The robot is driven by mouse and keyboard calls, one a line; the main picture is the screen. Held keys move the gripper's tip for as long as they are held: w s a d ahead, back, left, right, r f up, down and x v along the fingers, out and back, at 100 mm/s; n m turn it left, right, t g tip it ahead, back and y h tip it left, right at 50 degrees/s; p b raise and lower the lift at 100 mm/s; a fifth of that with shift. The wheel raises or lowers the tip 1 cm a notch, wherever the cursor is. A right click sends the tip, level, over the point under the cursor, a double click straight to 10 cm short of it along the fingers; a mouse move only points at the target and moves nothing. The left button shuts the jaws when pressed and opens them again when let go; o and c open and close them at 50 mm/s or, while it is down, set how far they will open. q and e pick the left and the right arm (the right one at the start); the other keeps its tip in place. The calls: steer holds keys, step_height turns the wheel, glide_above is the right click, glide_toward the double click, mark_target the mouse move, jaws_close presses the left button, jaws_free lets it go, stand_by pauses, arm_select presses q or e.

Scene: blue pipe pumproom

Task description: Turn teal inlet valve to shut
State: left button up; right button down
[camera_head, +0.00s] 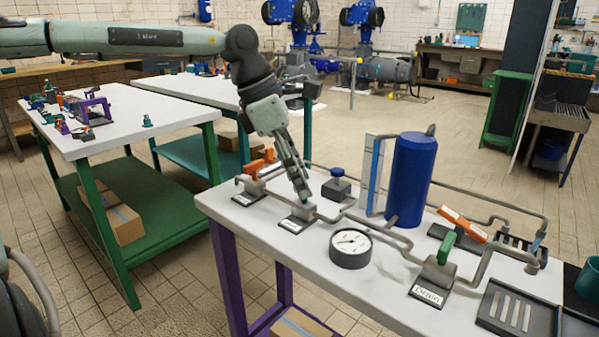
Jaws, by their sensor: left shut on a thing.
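My left gripper (302,192) reaches down from the upper left to a grey valve block (298,212) on the white table. It is shut on the handle of this valve, which I take to be the teal inlet valve. The fingers hide the handle, so I cannot see its colour or angle. A label plate (292,227) lies at the foot of the block; its text is too small to read. My right gripper is not in view.
The white table (330,285) also bears an orange-handled valve (262,162), a dial gauge (350,248), a blue tank (410,180), a green-lever valve (444,255) labelled Drain, an orange lever (463,223) and grey pipes. The table's front left edge is clear.

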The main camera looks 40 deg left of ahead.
arm_select(q)
steer(key=shift+m+g, duration=0.3)
steer(key=shift+m, duration=0.6)
steer(key=m, duration=0.1)
steer(key=m+g, duration=0.1)
steer(key=shift+w+a+m+h, duration=0.1)
steer(key=shift+w+m+h, duration=0.1)
steer(key=shift+m+h, duration=0.15)
steer(key=shift+m+g, duration=0.4)
steer(key=shift+m, duration=0.75)
steer(key=shift+w+m+g, duration=0.1)
steer(key=shift+m+g, duration=0.2)
steer(key=shift+m, duration=0.5)
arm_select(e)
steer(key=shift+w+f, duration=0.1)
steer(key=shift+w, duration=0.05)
arm_select(q)
steer(key=shift+m, duration=0.4)
steer(key=o, duration=1.2)
steer(key=shift+c, duration=0.2)
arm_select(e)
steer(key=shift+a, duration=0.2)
